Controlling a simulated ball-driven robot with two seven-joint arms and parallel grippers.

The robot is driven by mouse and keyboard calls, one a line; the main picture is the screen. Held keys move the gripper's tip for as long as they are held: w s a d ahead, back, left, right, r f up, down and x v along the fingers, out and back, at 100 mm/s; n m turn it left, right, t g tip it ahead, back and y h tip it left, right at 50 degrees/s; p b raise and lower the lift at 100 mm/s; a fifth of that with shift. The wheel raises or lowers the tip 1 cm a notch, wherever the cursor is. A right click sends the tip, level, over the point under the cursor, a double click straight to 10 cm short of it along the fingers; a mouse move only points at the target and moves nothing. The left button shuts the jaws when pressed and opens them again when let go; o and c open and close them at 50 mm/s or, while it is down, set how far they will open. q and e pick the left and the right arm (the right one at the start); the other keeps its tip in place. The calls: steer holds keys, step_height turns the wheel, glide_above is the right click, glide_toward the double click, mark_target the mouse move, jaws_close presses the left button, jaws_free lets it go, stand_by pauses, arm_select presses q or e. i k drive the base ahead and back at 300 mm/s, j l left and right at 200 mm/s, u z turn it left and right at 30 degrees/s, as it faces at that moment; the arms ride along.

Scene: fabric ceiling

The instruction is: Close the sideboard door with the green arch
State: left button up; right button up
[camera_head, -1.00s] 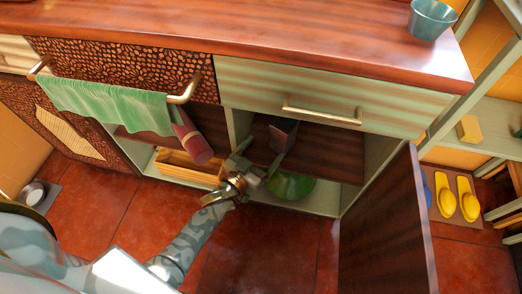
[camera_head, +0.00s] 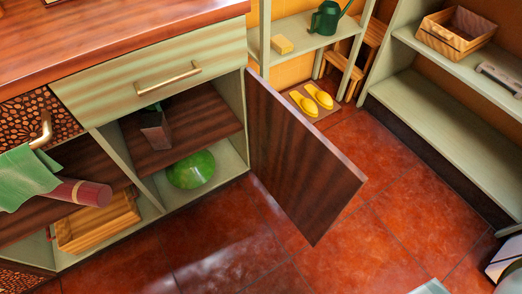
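The sideboard (camera_head: 120,35) stands at the left, with a reddish wooden top and a pale green drawer (camera_head: 157,76). Below that drawer a dark wooden door (camera_head: 297,155) is hinged at the sideboard's right side. It stands wide open, swung out over the floor, and its inner face shows. No green arch is visible; the door's outer face is hidden.
The open compartment holds a green round object (camera_head: 191,169) and a dark block (camera_head: 155,130). A wooden crate (camera_head: 97,222), red cylinder (camera_head: 80,192) and green cloth (camera_head: 24,175) are left. Yellow slippers (camera_head: 318,96) lie behind the door.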

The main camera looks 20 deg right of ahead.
mark_target(312, 181)
steer(key=l+u, duration=0.5)
steer(key=u, duration=0.15)
steer(key=l+u, duration=0.35)
steer(key=k+l, duration=0.1)
steer(key=l, duration=0.3)
steer(key=k+l+u, duration=0.15)
steer(key=l, duration=0.25)
steer(key=k+l, duration=0.1)
steer(key=l, duration=0.3)
steer(key=k+l+u, duration=0.1)
steer(key=l, duration=0.3)
steer(key=k+l+u, duration=0.1)
steer(key=l, duration=0.25)
steer(key=k+l, duration=0.25)
steer(key=l+u, duration=0.05)
steer(key=l, duration=0.05)
